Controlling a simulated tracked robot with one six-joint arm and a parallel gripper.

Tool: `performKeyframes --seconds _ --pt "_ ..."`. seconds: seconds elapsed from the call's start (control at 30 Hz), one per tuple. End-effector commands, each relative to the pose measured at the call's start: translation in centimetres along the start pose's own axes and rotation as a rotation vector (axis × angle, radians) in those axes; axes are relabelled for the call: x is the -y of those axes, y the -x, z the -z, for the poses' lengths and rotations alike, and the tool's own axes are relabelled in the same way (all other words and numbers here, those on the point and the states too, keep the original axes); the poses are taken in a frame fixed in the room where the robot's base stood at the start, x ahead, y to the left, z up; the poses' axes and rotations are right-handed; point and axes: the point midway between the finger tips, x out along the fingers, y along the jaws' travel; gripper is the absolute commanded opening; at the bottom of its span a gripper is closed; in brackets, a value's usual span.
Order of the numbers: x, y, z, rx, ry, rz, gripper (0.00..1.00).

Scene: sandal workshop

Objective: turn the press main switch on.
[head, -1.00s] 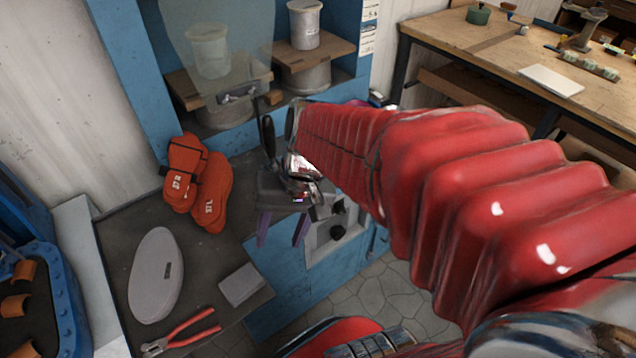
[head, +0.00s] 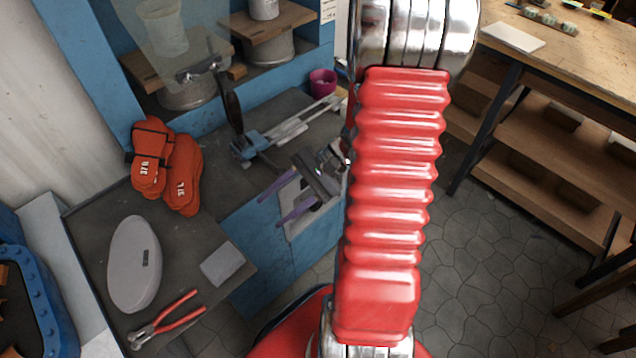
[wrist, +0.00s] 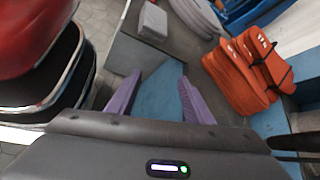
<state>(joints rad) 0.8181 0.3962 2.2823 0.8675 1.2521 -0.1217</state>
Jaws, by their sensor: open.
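The press is a blue frame (head: 88,45) with a black-handled lever (head: 231,104) and a blue front below the grey worktop. A pale control panel (head: 312,219) is set in that front. The main switch cannot be made out; my gripper and arm cover part of the panel. My gripper (head: 271,210) has purple fingers, spread apart and empty, in front of the blue front beside the panel. In the wrist view my gripper (wrist: 156,85) is open over a blue surface, with no switch visible between the fingers.
Orange sandal lasts or soles (head: 165,165), a grey oval pad (head: 134,262), a grey block (head: 223,264) and red pliers (head: 165,320) lie on the worktop. A purple cup (head: 322,82) stands behind. A wooden bench (head: 575,75) is at right; open floor (head: 475,260) lies between.

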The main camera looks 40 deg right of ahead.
Motion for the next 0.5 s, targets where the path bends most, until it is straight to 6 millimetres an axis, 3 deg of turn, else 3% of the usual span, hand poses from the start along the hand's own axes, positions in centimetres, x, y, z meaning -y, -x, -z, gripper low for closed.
performKeyframes --seconds 0.5 --pt "-2.0 2.4 10.2 0.143 -0.389 0.481 0.47"
